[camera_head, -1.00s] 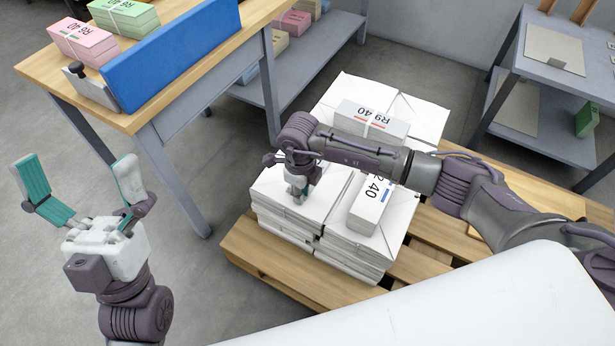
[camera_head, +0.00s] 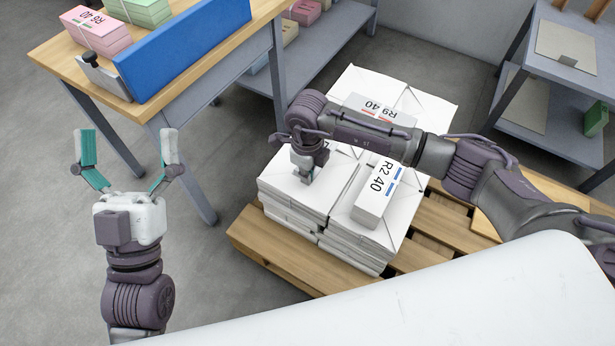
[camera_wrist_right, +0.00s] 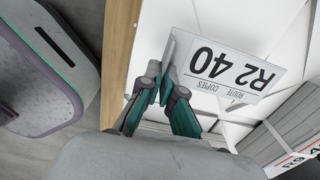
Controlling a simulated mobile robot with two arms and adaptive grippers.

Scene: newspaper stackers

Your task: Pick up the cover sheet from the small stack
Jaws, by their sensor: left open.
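A small strapped bundle with a white cover sheet marked R2 40 (camera_head: 382,182) lies on the right-hand white stack on the pallet. My right gripper (camera_head: 305,180) points down over the white stack just left of this bundle. My left gripper (camera_head: 127,140) is open and empty, fingers up, over the floor left of the pallet.
A second bundle marked R9 40 (camera_head: 382,106) lies further back, partly behind my right arm. The wooden pallet (camera_head: 275,262) carries the white stacks (camera_head: 290,205). A table (camera_head: 65,68) with a blue panel (camera_head: 190,50) stands at left, a grey shelf unit (camera_head: 575,70) at right.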

